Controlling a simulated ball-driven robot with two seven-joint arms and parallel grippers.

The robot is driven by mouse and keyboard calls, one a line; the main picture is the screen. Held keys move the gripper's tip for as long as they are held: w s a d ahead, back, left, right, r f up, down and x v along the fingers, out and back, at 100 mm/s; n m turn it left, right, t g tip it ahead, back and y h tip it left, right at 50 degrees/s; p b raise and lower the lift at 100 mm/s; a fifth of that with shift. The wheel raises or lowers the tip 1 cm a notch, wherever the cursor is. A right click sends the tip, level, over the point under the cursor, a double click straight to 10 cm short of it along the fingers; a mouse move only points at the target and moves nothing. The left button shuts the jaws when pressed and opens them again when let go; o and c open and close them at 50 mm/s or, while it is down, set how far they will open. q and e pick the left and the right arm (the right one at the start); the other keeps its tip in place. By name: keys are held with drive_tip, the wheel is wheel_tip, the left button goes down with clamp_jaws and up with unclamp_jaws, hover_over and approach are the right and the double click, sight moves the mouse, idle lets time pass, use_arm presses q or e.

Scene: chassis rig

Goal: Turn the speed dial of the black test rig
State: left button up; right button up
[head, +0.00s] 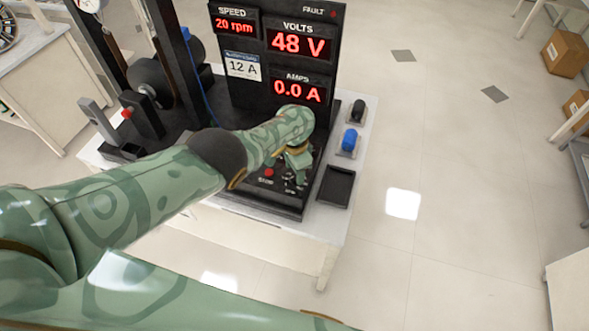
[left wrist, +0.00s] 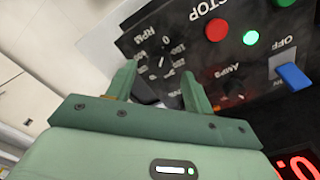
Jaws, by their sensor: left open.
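The black test rig (head: 248,97) stands on a white-topped bench, its speed display (head: 235,25) reading 20 rpm. My left gripper (head: 297,167) is open at the rig's low front panel (head: 258,195), and the arm covers part of it. In the left wrist view the panel appears upside down. The speed dial (left wrist: 158,72), with its RPM scale, lies at the open fingers (left wrist: 161,83) and is partly hidden; I cannot tell whether they touch it. My right gripper is not in view.
Near the dial are a red stop button (left wrist: 217,30), a green light (left wrist: 251,38), an amps knob (left wrist: 236,90) and a blue switch (left wrist: 293,77). A black tray (head: 336,187) and a blue-capped part (head: 350,139) lie right of the rig.

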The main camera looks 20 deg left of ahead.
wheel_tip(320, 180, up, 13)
drive_tip(key=p, duration=1.1)
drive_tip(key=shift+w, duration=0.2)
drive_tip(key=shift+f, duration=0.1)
